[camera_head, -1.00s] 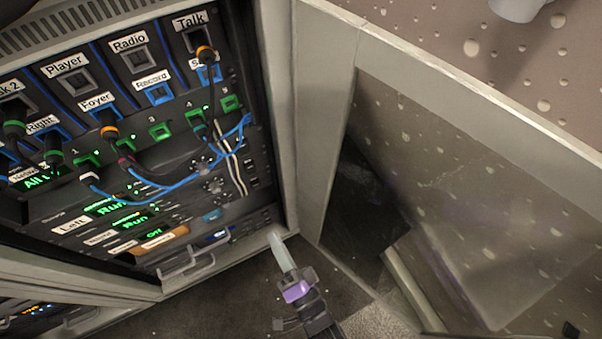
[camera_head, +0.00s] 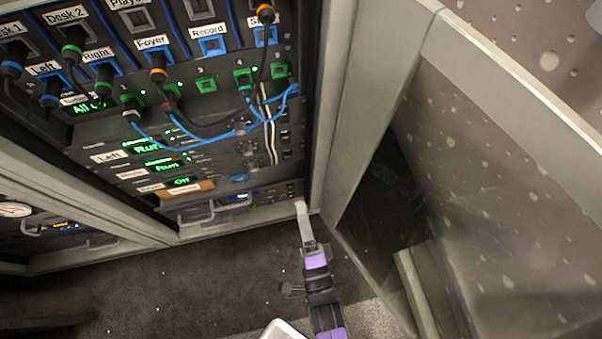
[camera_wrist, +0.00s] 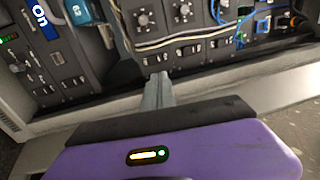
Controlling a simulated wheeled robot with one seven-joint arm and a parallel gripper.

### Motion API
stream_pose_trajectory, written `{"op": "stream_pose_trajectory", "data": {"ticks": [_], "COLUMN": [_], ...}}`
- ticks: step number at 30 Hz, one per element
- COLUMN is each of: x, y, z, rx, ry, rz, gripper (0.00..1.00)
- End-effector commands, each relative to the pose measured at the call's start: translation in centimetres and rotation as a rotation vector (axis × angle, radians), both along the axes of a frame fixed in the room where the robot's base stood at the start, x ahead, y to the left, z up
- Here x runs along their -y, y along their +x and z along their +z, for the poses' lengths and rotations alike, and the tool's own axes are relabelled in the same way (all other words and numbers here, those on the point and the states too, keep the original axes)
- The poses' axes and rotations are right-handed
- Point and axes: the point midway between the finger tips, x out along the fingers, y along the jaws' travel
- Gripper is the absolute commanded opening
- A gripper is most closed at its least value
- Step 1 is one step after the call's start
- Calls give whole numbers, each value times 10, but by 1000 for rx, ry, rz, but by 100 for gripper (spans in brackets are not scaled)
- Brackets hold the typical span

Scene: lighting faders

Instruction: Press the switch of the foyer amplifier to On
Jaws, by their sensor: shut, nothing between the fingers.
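The amplifier rows are in the rack at the left of the head view. Two green displays (camera_head: 150,147) appear to read Run, and the lowest (camera_head: 183,181) reads Off. One label reads Left; the other amplifier labels are too small to read, so I cannot tell which is the foyer one. Small dark rocker switches (camera_head: 287,154) run down the rack's right edge; several show in the wrist view (camera_wrist: 187,51). My gripper (camera_head: 301,206) is shut and empty, its tips at the rack's lower right corner. In the wrist view the tips (camera_wrist: 158,77) are just below the switches; contact cannot be told.
Blue and white cables (camera_head: 266,115) hang across the rack front. Handles (camera_head: 195,213) stick out at its bottom. An open door panel (camera_head: 500,200) stands close on my gripper's right. Dark floor lies in front.

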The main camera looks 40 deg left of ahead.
Motion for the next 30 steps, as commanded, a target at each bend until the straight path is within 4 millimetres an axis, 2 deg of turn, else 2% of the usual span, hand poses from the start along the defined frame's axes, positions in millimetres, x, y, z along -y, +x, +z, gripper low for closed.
{"op": "stream_pose_trajectory", "data": {"ticks": [6,15,21,30], "x": [-34,-73,-87,-89], "y": [29,62,73,76], "z": [5,10,13,14], "rx": [3,1,0,0], "ry": [4,1,0,-1], "rz": [1,1,1,0], "gripper": [0,0,0,0]}}
